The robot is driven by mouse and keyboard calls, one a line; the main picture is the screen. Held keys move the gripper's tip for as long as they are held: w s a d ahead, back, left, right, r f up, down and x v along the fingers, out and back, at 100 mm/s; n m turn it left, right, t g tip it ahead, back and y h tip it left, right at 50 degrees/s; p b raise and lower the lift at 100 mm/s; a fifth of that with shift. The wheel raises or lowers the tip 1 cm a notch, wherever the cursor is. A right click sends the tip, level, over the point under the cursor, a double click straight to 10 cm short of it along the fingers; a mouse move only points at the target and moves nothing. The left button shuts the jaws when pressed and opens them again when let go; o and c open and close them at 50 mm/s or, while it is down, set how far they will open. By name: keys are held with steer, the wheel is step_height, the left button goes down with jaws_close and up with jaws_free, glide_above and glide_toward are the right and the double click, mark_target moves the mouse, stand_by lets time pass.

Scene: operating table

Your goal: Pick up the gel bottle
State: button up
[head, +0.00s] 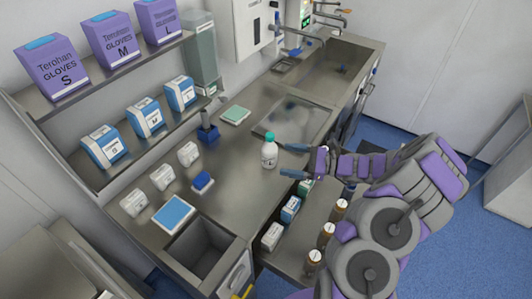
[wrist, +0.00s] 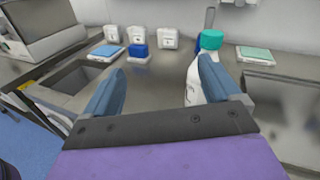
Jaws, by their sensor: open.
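The gel bottle (head: 269,154) is white with a teal cap and stands upright on the steel counter near its front edge. My gripper (head: 290,160) is open and empty, just to the right of the bottle, with its fingers pointing at the counter. In the wrist view the gel bottle (wrist: 192,86) stands behind the right finger, which hides much of its body; its cap shows above. The bottle is not centred between the fingers of my gripper (wrist: 160,76). I cannot tell whether the finger touches it.
A blue pad (head: 173,213), a small blue box (head: 202,182) and white boxes (head: 188,153) are left of the bottle. A sunken bin (head: 200,248) is at the near end. Brown bottles (head: 326,235) and boxes stand in an open drawer below my arm. Shelves hold purple glove boxes (head: 110,39).

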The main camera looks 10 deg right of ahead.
steer(key=d+f+m+t+h, duration=0.1)
steer(key=d+f+m+t, duration=0.3)
steer(key=d, duration=0.5)
glide_toward(266, 149)
steer(key=shift+w+d+f+g+b, duration=0.15)
steer(key=shift+d+f+b, duration=0.1)
steer(key=shift+d+f, duration=0.25)
steer(key=shift+w+d+f+g+b, duration=0.1)
steer(key=shift+d+f+g+b, duration=0.1)
steer(key=shift+d+f, duration=0.25)
steer(key=x, duration=0.2)
steer(key=b+x, duration=0.1)
steer(key=x, duration=0.1)
steer(key=w+x, duration=0.1)
steer(key=x, duration=0.1)
steer(key=shift+s+d+f+b, duration=0.1)
steer(key=shift+d+b, duration=0.2)
steer(key=shift+b, duration=0.05)
steer(key=shift+w+a, duration=0.3)
steer(key=shift+a, duration=0.3)
steer(key=x, duration=0.1)
steer(key=b+x, duration=0.1)
steer(key=x, duration=0.1)
steer(key=b+x, duration=0.1)
steer(key=shift+w+a+f, duration=0.2)
steer(key=shift+a+f, duration=0.1)
steer(key=shift+f, duration=0.05)
steer(key=shift+w+a+r, duration=0.1)
steer(key=shift+w+a, duration=0.05)
steer(key=shift+w, duration=0.1)
